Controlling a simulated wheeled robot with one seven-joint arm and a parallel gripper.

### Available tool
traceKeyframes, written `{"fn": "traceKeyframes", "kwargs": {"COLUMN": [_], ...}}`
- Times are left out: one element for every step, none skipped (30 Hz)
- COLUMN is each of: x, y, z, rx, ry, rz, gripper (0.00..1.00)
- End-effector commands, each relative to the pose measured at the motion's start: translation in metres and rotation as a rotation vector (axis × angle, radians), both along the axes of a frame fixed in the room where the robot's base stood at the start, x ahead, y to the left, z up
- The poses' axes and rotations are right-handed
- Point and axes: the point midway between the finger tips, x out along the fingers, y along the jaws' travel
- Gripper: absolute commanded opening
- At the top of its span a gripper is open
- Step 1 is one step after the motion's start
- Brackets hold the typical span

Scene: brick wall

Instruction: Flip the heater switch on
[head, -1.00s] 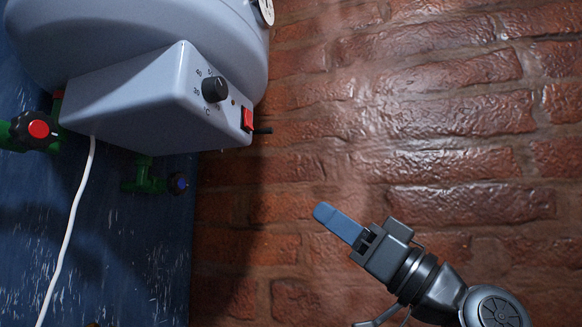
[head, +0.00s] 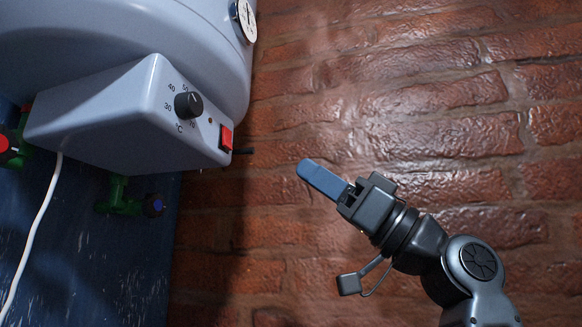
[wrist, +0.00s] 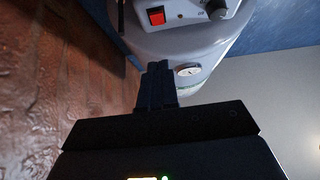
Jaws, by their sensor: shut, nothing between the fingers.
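The heater (head: 120,45) is a pale blue-grey tank with a box-shaped control housing (head: 110,115) below it, at the upper left of the head view. The red heater switch (head: 226,139) sits on the right end of the housing's face, beside a black dial (head: 188,105). The switch also shows in the wrist view (wrist: 156,16), near the top. My gripper (head: 309,172) is shut and empty, with blue fingers pointing up-left toward the housing. It is right of and below the switch, clearly apart from it. Which way the switch is tipped cannot be told.
A round gauge (head: 244,20) is on the tank. A white cable (head: 38,225) runs down at left. A brick wall (head: 420,120) stands behind; the space between gripper and housing is clear.

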Motion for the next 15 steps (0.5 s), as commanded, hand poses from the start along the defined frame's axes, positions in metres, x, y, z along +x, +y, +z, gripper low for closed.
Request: {"fn": "traceKeyframes", "kwargs": {"x": [0.001, 0.003, 0.005, 0.007, 0.008, 0.010, 0.012, 0.013, 0.015, 0.017, 0.019, 0.021, 0.022, 0.024, 0.027], "y": [0.006, 0.010, 0.016, 0.020, 0.025, 0.031, 0.035, 0.039, 0.045, 0.050, 0.054, 0.060, 0.064, 0.068, 0.075], "z": [0.008, 0.011, 0.016, 0.020, 0.024, 0.029, 0.033, 0.036, 0.041, 0.045, 0.048, 0.053, 0.056, 0.059, 0.054], "rx": [0.000, 0.000, 0.000, 0.000, -0.001, -0.001, -0.001, -0.001, 0.000, 0.000, 0.000, 0.000, -0.001, -0.001, -0.001], "ry": [-0.001, -0.001, -0.001, -0.001, -0.002, -0.002, -0.001, -0.001, -0.001, 0.000, 0.000, -0.001, 0.000, 0.000, 0.002], "rz": [0.003, 0.003, 0.003, 0.003, 0.004, 0.004, 0.003, 0.003, 0.003, 0.004, 0.004, 0.003, 0.002, 0.002, 0.003], "gripper": [0.00, 0.00, 0.00, 0.00, 0.00, 0.00, 0.00, 0.00, 0.00, 0.00, 0.00, 0.00, 0.00, 0.00, 0.00]}}
